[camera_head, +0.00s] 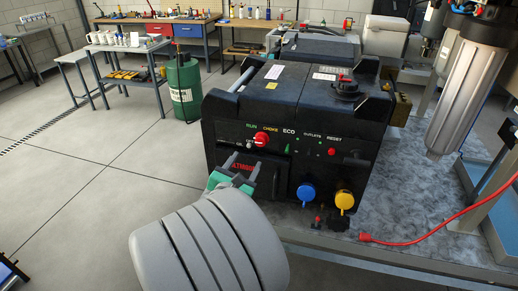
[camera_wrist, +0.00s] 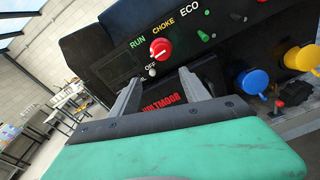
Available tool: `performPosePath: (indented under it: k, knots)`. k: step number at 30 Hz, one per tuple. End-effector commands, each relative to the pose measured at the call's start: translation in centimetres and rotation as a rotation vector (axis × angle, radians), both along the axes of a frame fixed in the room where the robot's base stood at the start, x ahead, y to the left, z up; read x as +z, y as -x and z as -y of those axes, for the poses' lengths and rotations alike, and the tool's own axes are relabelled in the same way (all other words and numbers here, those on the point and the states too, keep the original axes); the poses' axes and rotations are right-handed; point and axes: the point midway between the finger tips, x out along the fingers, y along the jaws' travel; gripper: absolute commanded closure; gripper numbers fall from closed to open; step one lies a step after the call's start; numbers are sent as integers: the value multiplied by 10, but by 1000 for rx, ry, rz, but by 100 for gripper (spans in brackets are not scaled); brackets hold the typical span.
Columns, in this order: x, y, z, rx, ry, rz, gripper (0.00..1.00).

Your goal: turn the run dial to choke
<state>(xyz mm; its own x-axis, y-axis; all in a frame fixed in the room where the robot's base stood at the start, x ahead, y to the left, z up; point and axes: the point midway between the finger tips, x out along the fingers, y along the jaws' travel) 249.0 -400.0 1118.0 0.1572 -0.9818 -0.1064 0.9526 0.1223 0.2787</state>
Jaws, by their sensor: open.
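The red run dial (camera_head: 261,140) sits on the front panel of a black generator (camera_head: 300,110), below the RUN and CHOKE labels. I cannot tell exactly which label the mark lines up with. My gripper (camera_head: 251,168) is in front of the panel, just below the dial. In the wrist view its two fingers (camera_wrist: 162,87) are apart, with nothing between them, and the dial lies beyond and above their tips.
A blue socket cap (camera_head: 306,192) and a yellow one (camera_head: 344,200) are low on the panel's right. A red cable (camera_head: 420,240) lies on the bench at right. A metal filter cylinder (camera_head: 468,100) hangs at right. Open floor lies to the left.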

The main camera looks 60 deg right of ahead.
Motion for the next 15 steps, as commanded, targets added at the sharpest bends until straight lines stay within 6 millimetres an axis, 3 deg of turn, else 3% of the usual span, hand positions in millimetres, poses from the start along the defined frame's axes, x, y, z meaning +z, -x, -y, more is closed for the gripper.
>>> performPosePath:
  k: [4, 8, 15]
  knots:
    - [12, 15, 10, 7, 138, -249, 46]
    - [15, 14, 25, 7, 150, -272, 46]
    - [15, 7, 70, 8, 148, -268, 46]
